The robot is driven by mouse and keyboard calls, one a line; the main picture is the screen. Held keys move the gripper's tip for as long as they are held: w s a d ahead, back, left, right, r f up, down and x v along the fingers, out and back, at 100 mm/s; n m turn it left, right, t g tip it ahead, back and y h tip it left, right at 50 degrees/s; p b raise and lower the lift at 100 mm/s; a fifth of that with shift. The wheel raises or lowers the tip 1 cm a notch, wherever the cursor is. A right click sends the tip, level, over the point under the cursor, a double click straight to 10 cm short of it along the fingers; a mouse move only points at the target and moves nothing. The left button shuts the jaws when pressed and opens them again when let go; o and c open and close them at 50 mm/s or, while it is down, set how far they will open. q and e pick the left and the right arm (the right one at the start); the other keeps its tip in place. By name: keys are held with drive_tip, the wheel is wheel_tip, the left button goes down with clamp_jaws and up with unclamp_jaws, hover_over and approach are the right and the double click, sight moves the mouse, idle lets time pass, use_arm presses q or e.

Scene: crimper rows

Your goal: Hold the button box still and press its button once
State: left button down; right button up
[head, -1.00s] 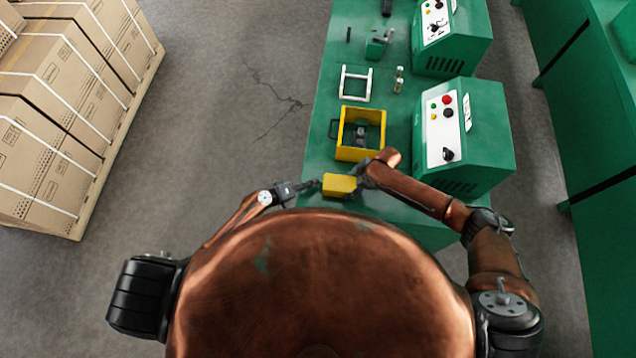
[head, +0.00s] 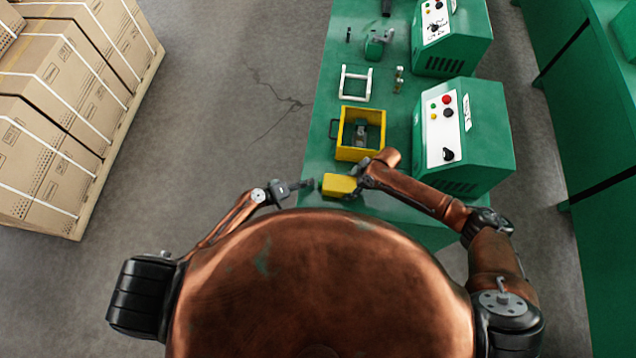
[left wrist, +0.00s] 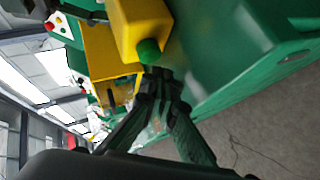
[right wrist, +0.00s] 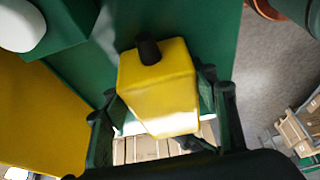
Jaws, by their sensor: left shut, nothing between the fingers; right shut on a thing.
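The yellow button box (head: 339,185) is near the front edge of the green bench. In the left wrist view its yellow body (left wrist: 140,22) carries a green button (left wrist: 148,51) on the end facing my left gripper. My right gripper (head: 362,180) is shut on the box, with one finger on each side in the right wrist view (right wrist: 165,120). A dark round stub (right wrist: 148,52) shows on the box there. My left gripper (head: 308,184) is shut and empty, just left of the box. Its fingertips (left wrist: 160,76) are close to the button; a small gap seems to separate them.
A yellow open bin (head: 344,130) holding a dark object stands just behind the box. Beyond it are a white frame (head: 343,84) and a green tool (head: 376,47). Green control cabinets (head: 485,130) line the bench's right side. Open floor (head: 230,120) lies left.

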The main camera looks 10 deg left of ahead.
use_arm(q)
drive_tip(key=shift+a, duration=2.55)
idle(1.4)
use_arm(e)
drive_tip(key=o, duration=1.4)
drive_tip(key=shift+c, duration=0.2)
drive_tip(key=v, duration=1.2)
